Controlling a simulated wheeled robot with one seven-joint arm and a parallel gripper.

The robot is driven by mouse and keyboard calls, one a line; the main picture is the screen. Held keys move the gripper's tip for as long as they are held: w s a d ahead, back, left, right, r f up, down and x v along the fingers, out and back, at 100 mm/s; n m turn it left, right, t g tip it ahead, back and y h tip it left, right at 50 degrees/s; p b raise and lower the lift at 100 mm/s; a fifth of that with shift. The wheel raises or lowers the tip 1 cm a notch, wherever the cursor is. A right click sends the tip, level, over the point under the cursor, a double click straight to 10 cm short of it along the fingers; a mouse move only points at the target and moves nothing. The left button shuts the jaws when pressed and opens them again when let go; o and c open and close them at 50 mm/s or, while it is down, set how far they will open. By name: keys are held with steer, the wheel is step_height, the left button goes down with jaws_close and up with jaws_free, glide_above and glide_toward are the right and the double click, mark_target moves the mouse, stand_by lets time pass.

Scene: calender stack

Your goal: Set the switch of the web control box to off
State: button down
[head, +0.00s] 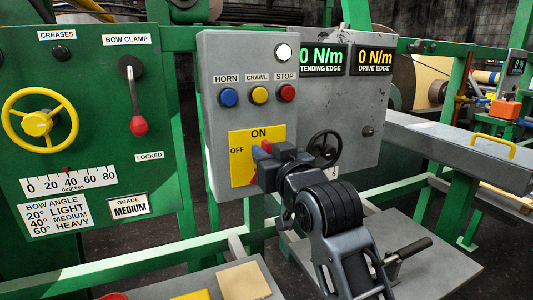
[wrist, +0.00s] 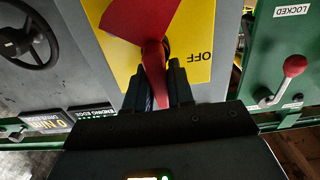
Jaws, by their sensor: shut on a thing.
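The web control box (head: 220,120) is a grey panel with a yellow plate (head: 240,138) marked ON at the top and OFF at the left. The plate shows upside down in the wrist view (wrist: 185,20). My gripper (head: 264,158) is at the plate's right part in the head view and hides much of it. In the wrist view my gripper (wrist: 163,84) is shut on the red switch (wrist: 153,58), fingers either side of its handle. The handle runs roughly along the plate's side edge, away from the OFF label. ON is hidden in the wrist view.
Blue, yellow and red buttons (head: 258,95) sit above the plate. A black handwheel (head: 325,147) is close right of my gripper. A green panel at left carries a red-knobbed lever (head: 138,125) and a yellow wheel (head: 38,123). Green rails (head: 160,256) run below.

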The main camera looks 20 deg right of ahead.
steer(key=n+p, duration=0.1)
steer(key=n, duration=0.3)
steer(key=a+f+n+p, duration=0.1)
steer(key=n+p, duration=0.1)
steer(key=n, duration=0.3)
steer(key=a+n+p, duration=0.1)
steer(key=n, duration=0.3)
steer(key=shift+a+f+n, duration=0.1)
steer(key=shift+f+n, duration=0.2)
steer(key=shift+n, duration=0.1)
steer(key=shift+a+f+n+p, duration=0.1)
steer(key=shift+f+n+p, duration=0.25)
steer(key=shift+n, duration=0.6)
steer(key=shift+f+n+p, duration=0.1)
steer(key=shift+n+p, duration=0.3)
steer(key=shift+n, duration=0.55)
steer(key=c, duration=1.1)
jaws_free()
steer(key=shift+s, duration=0.1)
